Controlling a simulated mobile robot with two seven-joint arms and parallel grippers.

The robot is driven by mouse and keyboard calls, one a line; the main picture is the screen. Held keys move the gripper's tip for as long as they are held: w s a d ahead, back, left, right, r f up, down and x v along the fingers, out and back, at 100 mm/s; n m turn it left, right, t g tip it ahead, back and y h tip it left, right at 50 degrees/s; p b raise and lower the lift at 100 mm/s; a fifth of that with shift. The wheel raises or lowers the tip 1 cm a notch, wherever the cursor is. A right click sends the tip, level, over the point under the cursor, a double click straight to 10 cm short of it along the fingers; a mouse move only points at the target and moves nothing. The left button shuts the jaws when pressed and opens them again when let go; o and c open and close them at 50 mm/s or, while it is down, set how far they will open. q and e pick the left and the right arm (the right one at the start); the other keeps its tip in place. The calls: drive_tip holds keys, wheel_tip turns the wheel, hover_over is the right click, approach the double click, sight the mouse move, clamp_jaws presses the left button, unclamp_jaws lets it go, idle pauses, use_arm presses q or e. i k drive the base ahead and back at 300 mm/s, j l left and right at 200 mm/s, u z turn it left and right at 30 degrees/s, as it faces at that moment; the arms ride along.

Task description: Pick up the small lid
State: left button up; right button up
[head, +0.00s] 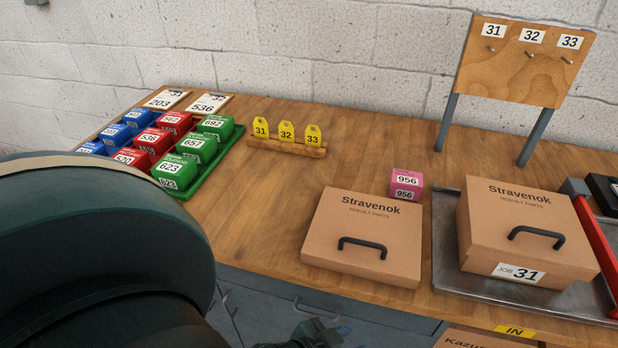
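A flat cardboard lid (335,222) marked "Stravenok Rebuilt Parts", with a dark handle, lies on the wooden bench in the middle. A taller Stravenok box (480,245) with a similar handled top and a "JOB 31" label stands on the metal tray at the right. I cannot tell for certain which top is the small lid. My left gripper (318,334) seems to show only partly, as a dark shape at the bottom edge below the bench front; its fingers are unclear. It is apart from both tops. My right gripper is not in view.
A pink box (406,184) marked 956 stands behind the flat lid. Yellow tags (286,132) stand in a wooden holder. Blue, red and green bins (197,147) fill the left. A pegboard (520,68) stands at the back right.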

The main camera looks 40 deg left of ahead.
sight(373, 238)
drive_tip(key=u, duration=0.9)
drive_tip(key=z, duration=1.95)
drive_tip(key=u, duration=1.95)
